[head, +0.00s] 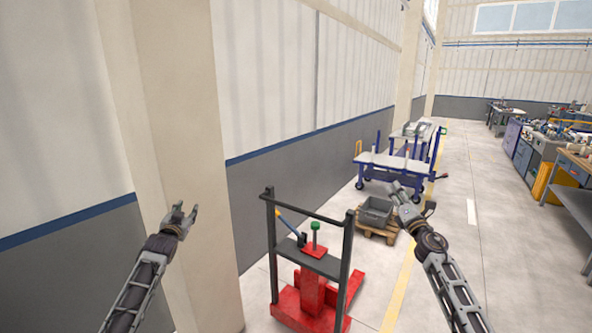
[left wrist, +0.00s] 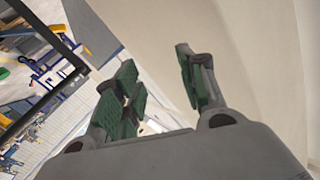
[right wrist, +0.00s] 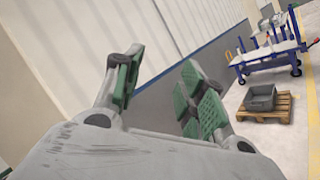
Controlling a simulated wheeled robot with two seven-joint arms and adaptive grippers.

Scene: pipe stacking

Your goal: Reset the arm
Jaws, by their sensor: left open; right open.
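My left gripper (head: 183,215) is raised at the left in the head view, in front of a beige column. Its fingers are apart with nothing between them, as the left wrist view (left wrist: 160,85) shows. My right gripper (head: 408,191) is raised right of centre in the head view, in front of the floor and a grey bin. In the right wrist view its fingers (right wrist: 160,90) are apart and empty. Neither gripper touches anything that I can see.
A red lift with a black frame (head: 309,258) stands between my arms. A grey bin (head: 376,212) sits on a wooden pallet (head: 378,234) behind it. Blue trolleys (head: 403,163) stand further back. The column (head: 170,110) is close at left. Workbenches (head: 545,150) line the right; the aisle floor is clear.

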